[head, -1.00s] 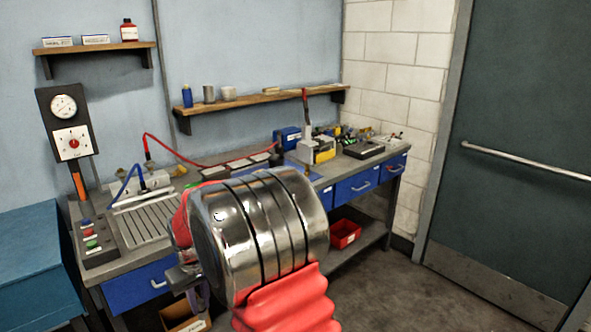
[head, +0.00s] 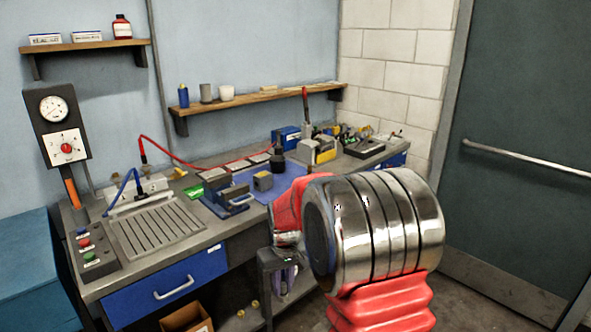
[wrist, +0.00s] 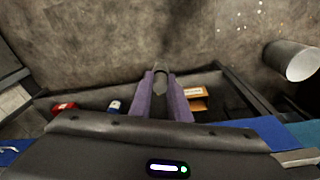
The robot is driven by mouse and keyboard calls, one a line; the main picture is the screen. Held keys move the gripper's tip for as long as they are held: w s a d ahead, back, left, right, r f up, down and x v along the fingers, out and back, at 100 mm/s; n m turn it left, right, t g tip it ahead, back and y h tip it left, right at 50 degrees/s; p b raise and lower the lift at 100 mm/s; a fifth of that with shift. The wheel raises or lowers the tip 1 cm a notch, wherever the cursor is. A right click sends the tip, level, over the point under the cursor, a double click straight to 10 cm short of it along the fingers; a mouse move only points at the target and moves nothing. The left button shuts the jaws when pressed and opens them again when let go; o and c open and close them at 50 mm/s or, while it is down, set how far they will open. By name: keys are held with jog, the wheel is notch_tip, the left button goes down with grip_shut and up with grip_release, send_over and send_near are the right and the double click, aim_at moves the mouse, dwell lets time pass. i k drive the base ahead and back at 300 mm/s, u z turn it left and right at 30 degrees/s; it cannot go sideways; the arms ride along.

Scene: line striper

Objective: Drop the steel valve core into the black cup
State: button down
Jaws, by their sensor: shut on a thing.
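My gripper (wrist: 160,88), with purple fingers, is shut on a small grey piece, which I take as the steel valve core (wrist: 160,76); it shows between the fingertips in the wrist view. In the head view my gripper (head: 284,284) hangs low in front of the bench's front edge, partly behind my big arm link, and the core cannot be made out there. A small black cup-like thing (head: 278,161) stands on the bench by the blue mat; I cannot see into it. My gripper is in front of it and lower, well apart.
The grey bench (head: 165,228) carries a blue vice-like fixture (head: 230,197), a small grey block (head: 263,181), a slotted plate (head: 155,230) and a yellow-grey press (head: 318,150). A cardboard box (head: 187,318) is below.

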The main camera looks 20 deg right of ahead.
aim_at(279, 171)
jog(key=u, duration=0.4)
jog(key=i, duration=0.1)
jog(key=z, duration=0.7)
jog(key=k, duration=0.7)
jog(key=z, duration=0.45)
jog(key=i, duration=1.75)
jog(key=u, duration=0.4)
